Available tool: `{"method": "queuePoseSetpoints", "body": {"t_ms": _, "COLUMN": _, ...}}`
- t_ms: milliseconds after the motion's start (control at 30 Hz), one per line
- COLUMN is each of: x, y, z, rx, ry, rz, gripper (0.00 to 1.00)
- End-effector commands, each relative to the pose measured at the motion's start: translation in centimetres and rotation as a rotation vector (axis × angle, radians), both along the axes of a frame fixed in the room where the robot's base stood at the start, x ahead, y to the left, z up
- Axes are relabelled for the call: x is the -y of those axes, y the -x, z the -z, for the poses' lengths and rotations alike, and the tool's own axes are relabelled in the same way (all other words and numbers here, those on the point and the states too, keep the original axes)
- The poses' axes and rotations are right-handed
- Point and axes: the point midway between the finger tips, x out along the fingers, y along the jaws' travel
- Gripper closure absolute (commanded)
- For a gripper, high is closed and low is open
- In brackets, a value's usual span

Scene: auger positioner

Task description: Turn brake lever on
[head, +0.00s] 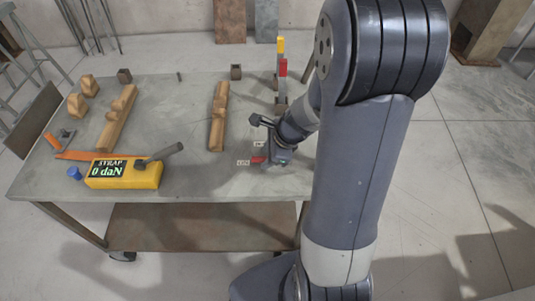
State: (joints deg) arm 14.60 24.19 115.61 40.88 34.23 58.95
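A small red piece (258,160), which may be the brake lever's handle, shows low on the right part of the table, between two small white labels (243,162). The writing on the labels is too small to read. My gripper (270,154) is down at this spot, right beside or over the red piece. My arm comes in from the right and hides the ground behind it. I cannot tell whether the fingers touch the red piece or how far apart they are. The rest of the lever's mount is hidden.
The grey table (195,180) carries a yellow box (125,175) reading "STRAP 0 daN", with a dark handle. Wooden blocks (217,118) stand left of my gripper. A post with yellow and red parts (281,68) rises behind it. Bare tabletop lies between blocks and gripper.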

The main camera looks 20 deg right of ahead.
Motion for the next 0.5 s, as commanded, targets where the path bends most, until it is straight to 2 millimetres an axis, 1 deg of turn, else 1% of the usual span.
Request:
{"method": "queuePoseSetpoints", "body": {"t_ms": 133, "x": 0.1, "y": 0.1, "z": -0.3, "rx": 0.000, "ry": 0.000, "rz": 0.000, "gripper": 0.62}}
{"method": "queuePoseSetpoints", "body": {"t_ms": 233, "x": 0.4, "y": 0.3, "z": -1.4, "rx": 0.002, "ry": 0.000, "rz": 0.001, "gripper": 0.62}}
{"method": "queuePoseSetpoints", "body": {"t_ms": 500, "x": 2.1, "y": 1.9, "z": -6.3, "rx": 0.005, "ry": 0.001, "rz": 0.002, "gripper": 0.62}}
